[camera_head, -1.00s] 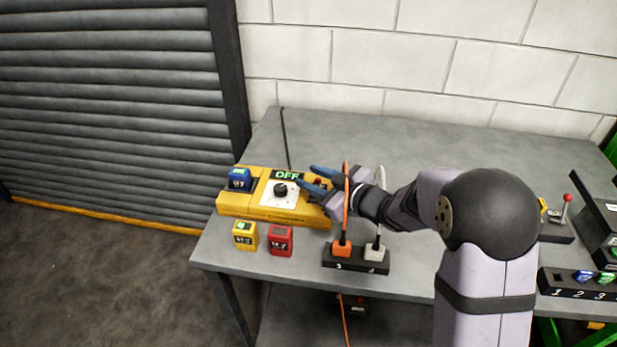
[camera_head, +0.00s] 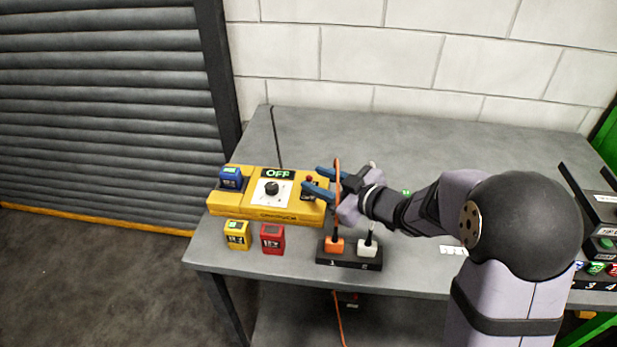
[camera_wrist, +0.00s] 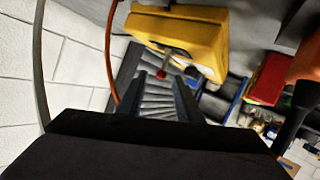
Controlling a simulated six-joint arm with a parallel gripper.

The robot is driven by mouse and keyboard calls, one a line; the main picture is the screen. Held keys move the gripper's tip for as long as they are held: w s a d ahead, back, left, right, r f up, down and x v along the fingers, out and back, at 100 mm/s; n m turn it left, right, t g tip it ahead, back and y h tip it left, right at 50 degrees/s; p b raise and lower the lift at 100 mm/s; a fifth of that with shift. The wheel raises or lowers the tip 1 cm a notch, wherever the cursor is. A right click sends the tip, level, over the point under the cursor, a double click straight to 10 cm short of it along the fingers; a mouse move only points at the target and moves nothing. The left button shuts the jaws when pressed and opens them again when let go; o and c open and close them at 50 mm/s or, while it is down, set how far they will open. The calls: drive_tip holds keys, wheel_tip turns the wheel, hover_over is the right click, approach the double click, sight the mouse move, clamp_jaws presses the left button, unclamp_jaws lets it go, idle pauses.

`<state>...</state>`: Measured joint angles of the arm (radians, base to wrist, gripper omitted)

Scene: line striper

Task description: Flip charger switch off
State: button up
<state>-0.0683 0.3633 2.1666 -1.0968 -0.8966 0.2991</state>
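The yellow charger (camera_head: 240,207) lies at the left end of the table, with a black knob (camera_head: 271,188) on a white plate and a green display (camera_head: 278,174) reading "OFF". A small red-tipped switch (camera_head: 309,179) stands at its right end. In the wrist view the charger (camera_wrist: 190,38) is at the top, and the red switch tip (camera_wrist: 161,76) shows between my fingers. My gripper (camera_head: 317,178) has blue fingers, is open and empty, and is at the charger's right end around the switch. I cannot tell whether a finger touches it.
A blue battery (camera_head: 231,178) sits in the charger's left end. A yellow battery (camera_head: 237,236) and a red battery (camera_head: 272,239) stand in front. A black block (camera_head: 349,262) holds an orange plug (camera_head: 334,245) and a white plug (camera_head: 367,249). The orange cable (camera_head: 337,190) rises close by my gripper.

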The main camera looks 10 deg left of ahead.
sight(298, 185)
drive_tip(key=shift+d+r+p, duration=0.25)
drive_tip(key=shift+r+p, duration=0.4)
drive_tip(key=shift+p, duration=0.45)
drive_tip(key=p, duration=0.3)
drive_tip(key=shift+d+f+m+h, duration=0.1)
drive_tip(key=shift+d+m+h, duration=0.2)
drive_tip(key=shift+d+m, duration=0.1)
drive_tip(key=p, duration=0.2)
drive_tip(key=g+p, duration=0.1)
drive_tip(key=p, duration=0.1)
drive_tip(key=shift+w+d+f, duration=0.1)
drive_tip(key=shift+d+f, duration=0.15)
drive_tip(key=shift+f, duration=0.15)
drive_tip(key=shift+f+m+g+p, duration=0.3)
drive_tip(key=shift+f+p, duration=0.3)
drive_tip(key=shift+p, duration=0.6)
drive_tip(key=shift+w+a+f+b, duration=0.15)
drive_tip(key=shift+w+a+b, duration=0.1)
drive_tip(key=shift+a+b, duration=0.15)
drive_tip(key=shift+a+r+m+y, duration=0.3)
drive_tip(key=shift+y, duration=0.1)
drive_tip(key=shift+s+a+r+m+g, duration=0.2)
drive_tip(key=shift+m+g, duration=0.1)
drive_tip(key=shift+m, duration=0.1)
drive_tip(key=shift+p+x, duration=1.15)
drive_tip(key=shift+x, duration=2.5)
drive_tip(key=shift+w, duration=0.15)
